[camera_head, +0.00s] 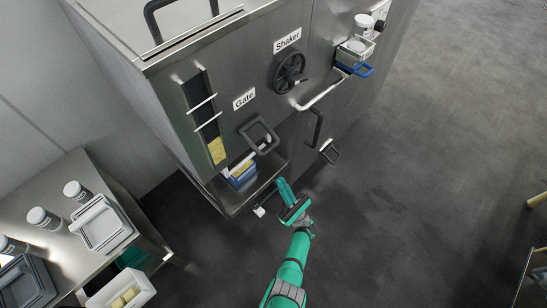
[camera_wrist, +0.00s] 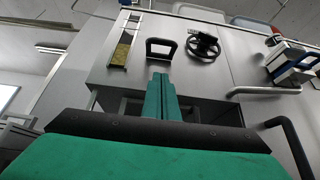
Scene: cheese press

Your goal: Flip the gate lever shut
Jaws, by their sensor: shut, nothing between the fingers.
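The gate lever (camera_head: 258,134) is a dark square loop on the steel front of the machine, just below the "Gate" label (camera_head: 244,98). In the wrist view the lever (camera_wrist: 160,47) stands just beyond my fingertips, in line with them. My green gripper (camera_head: 282,183) is shut and empty, in front of the machine and below the lever in the picture. In the wrist view the two fingers of my gripper (camera_wrist: 161,78) lie together. A gap to the lever appears in the head view; whether they touch is not clear in the wrist view.
A blue container (camera_head: 243,174) sits in the recess under the lever. The dark "Shaker" wheel (camera_head: 290,72) and a bright bar handle (camera_head: 322,96) are to the right. A sight slot (camera_head: 201,100) is to the left. A steel table (camera_head: 42,186) with trays stands at left.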

